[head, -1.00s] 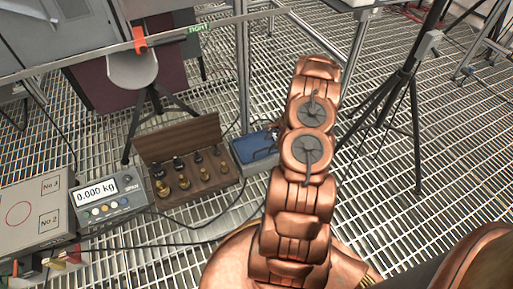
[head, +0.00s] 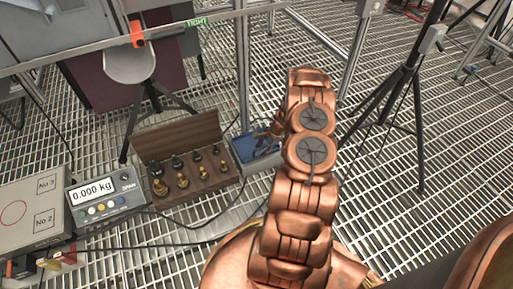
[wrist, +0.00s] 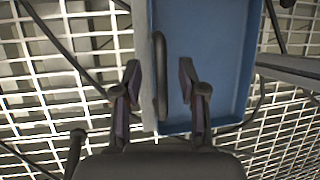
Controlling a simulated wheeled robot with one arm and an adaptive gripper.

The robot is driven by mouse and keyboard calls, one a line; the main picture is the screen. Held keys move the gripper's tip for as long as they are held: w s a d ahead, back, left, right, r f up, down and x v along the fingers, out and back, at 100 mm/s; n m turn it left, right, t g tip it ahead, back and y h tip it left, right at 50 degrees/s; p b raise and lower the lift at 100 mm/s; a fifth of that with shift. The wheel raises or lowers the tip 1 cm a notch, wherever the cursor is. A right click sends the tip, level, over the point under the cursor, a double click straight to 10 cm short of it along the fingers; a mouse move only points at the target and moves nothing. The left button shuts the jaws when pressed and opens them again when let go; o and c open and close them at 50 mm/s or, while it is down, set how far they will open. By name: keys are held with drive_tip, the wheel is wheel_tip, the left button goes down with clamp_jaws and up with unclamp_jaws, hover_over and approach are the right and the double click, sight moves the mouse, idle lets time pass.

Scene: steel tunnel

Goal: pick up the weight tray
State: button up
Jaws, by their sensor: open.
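A blue tray (head: 243,151) lies on the grating floor, right of the wooden box. In the wrist view the blue tray (wrist: 225,65) shows a pale rim along its left side and a dark bar handle beside that rim. My gripper (wrist: 160,85) is open, with one finger left of the rim and handle and the other right of them, over the tray's blue inside. I cannot tell how far above the tray the fingertips are. In the head view my arm hides the tray's right part. A wooden box (head: 180,130) with an open lid holds several brass and dark weights.
A scale display (head: 98,196) reading 0.000 kg and a grey platform (head: 25,215) stand at left. A stool (head: 130,65) and a metal post (head: 242,70) rise behind. A black tripod (head: 410,100) stands at right. Cables cross the grating.

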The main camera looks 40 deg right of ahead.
drive_tip(key=shift+c, duration=0.3)
clamp_jaws()
idle(0.3)
